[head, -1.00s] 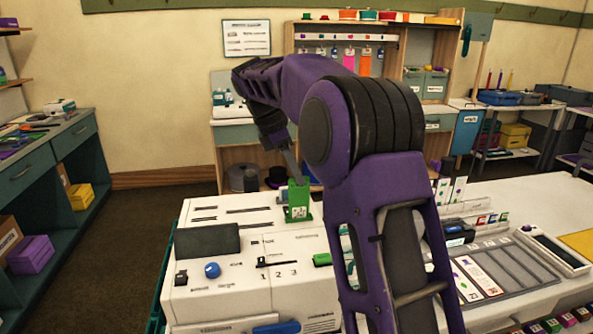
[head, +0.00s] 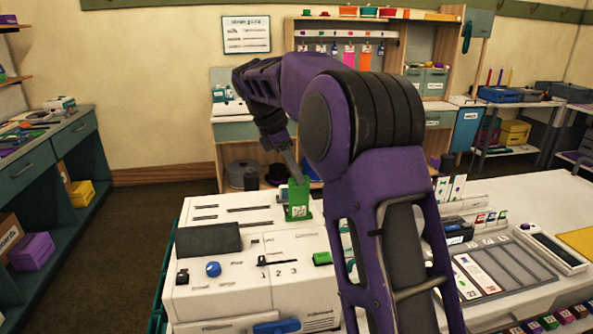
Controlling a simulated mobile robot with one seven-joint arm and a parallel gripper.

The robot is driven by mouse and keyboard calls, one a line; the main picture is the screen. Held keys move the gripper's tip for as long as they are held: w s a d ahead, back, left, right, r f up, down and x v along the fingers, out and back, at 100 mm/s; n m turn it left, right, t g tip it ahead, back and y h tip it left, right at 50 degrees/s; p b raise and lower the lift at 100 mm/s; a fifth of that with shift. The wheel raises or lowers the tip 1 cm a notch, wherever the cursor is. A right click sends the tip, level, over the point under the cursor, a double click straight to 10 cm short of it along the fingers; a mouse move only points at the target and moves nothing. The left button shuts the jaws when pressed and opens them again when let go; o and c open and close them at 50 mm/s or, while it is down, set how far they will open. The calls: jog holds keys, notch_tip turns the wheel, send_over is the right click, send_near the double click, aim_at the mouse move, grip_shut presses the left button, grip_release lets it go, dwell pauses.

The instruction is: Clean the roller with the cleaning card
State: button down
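A white machine (head: 290,247) stands on the table in front of me, with dark slots on its top, a blue knob (head: 213,269) and a slider marked 1, 2, 3. A green upright piece (head: 298,207) with a small white label stands at its back right edge. My gripper (head: 296,179) points down at the top of this green piece, touching it or just above it. The fingers are small and seen edge-on, so I cannot tell if they are shut on it. I cannot make out the roller or identify the cleaning card for certain.
My arm hides the table's middle. To its right are a grey sectioned tray (head: 500,268), a white device with a dark screen (head: 552,248) and a yellow sheet (head: 578,243). Small colored blocks line the front right. A shelf unit stands behind; floor is clear at left.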

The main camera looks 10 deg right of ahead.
jog(key=shift+f, duration=0.1)
dwell(0.5)
jog(key=shift+f+b, duration=1)
jog(key=shift+f, duration=2.1)
jog(key=shift+r, duration=0.2)
jog(key=shift+r+p, duration=0.95)
jog(key=shift+p, duration=0.3)
jog(key=shift+r, duration=2.15)
